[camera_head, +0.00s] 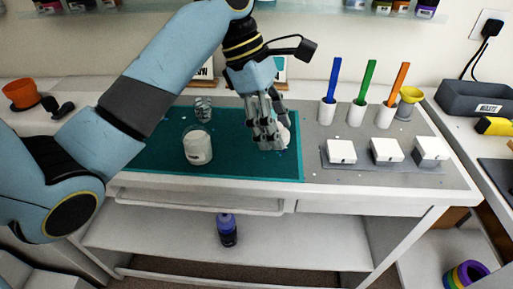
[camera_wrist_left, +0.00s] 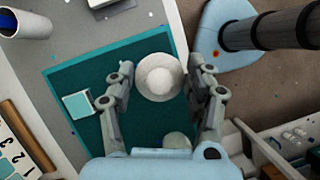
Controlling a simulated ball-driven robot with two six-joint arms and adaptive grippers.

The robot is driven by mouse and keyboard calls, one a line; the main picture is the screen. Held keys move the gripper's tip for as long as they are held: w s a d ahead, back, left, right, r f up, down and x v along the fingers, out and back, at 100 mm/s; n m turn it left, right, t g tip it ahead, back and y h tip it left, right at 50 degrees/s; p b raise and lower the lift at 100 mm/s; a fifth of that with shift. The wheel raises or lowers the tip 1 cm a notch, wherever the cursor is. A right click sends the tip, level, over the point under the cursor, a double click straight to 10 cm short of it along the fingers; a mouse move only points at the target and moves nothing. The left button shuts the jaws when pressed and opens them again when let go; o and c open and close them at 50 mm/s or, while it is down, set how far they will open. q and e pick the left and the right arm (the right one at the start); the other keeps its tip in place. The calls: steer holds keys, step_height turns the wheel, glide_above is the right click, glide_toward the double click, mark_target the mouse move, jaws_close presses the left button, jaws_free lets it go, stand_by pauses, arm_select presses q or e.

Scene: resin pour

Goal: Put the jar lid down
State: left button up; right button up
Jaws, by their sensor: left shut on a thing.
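My left gripper (camera_head: 268,145) points down over the right part of the teal mat (camera_head: 240,172). Its fingers are shut on the white jar lid (camera_head: 284,137), which is partly hidden behind them. In the left wrist view the round lid (camera_wrist_left: 160,78), with a knob in its middle, sits between the two fingers of the gripper (camera_wrist_left: 162,82). The lid is low over the mat; I cannot tell whether it touches it. A glass jar with white contents (camera_head: 198,149) stands upright on the mat, left of the gripper. My right gripper is not in view.
A small glass (camera_head: 203,108) stands behind the jar. Right of the mat are white cups with blue, green and orange sticks (camera_head: 327,110), a yellow funnel (camera_head: 410,95) and several white blocks (camera_head: 387,149). The mat's front area is clear.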

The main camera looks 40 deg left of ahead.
mark_target(261, 161)
arm_select(q)
steer(key=a, duration=0.1)
steer(key=a+f, duration=0.2)
steer(key=a, duration=0.1)
steer(key=shift+s+f, duration=0.1)
steer(key=shift+s, duration=0.1)
steer(key=shift+f, duration=0.5)
step_height(261, 161, down, 3)
steer(key=shift+r, duration=0.15)
steer(key=shift+f, duration=0.25)
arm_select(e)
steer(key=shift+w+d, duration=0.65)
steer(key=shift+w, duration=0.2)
arm_select(q)
steer(key=shift+f, duration=0.55)
steer(key=o, duration=0.8)
steer(key=shift+c, duration=0.2)
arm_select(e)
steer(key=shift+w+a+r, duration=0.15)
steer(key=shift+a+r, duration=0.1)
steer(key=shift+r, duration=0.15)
